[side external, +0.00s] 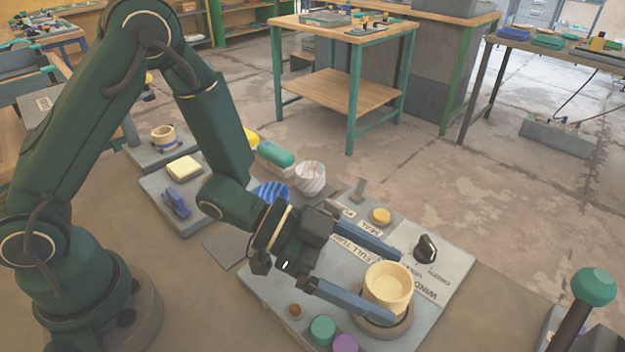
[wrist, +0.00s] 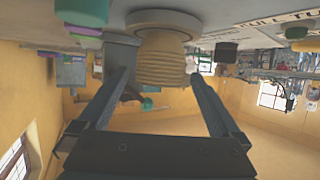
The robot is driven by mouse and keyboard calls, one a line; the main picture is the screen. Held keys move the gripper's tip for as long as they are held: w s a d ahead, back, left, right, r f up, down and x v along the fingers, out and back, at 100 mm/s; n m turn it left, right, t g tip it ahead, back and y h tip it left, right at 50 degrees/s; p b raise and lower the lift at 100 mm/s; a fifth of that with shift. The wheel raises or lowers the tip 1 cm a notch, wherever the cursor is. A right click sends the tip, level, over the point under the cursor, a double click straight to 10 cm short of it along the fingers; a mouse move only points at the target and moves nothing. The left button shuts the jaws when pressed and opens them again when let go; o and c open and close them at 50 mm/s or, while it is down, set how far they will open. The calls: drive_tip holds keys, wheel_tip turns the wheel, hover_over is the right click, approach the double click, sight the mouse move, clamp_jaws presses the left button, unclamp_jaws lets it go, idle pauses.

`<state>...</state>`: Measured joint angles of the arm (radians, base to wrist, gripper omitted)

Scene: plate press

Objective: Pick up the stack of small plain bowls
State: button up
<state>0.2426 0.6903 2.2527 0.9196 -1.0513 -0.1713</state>
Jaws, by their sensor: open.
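The stack of small plain cream bowls (side external: 388,284) stands upright on a round seat (side external: 384,327) of the grey press panel. In the wrist view, which is upside down, the nested rims of the stack (wrist: 160,64) show in the upper middle. My gripper (side external: 397,288) is open, with its two blue-grey fingers reaching toward the stack. In the wrist view the fingertips of my gripper (wrist: 160,76) lie on either side of the stack, with gaps. I cannot tell how far the tips reach past its near side.
The panel carries a yellow button (side external: 381,215), a black knob (side external: 426,248), a green button (side external: 322,329) and a purple button (side external: 345,343). A blue striped bowl (side external: 271,191) and a pale striped bowl (side external: 310,177) stand behind. A green-balled lever (side external: 593,287) rises at right.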

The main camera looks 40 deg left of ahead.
sight(410, 292)
drive_tip(key=shift+x, duration=2.45)
drive_tip(key=c, duration=1.4)
drive_tip(key=shift+c, duration=0.2)
drive_tip(key=shift+r, duration=0.2)
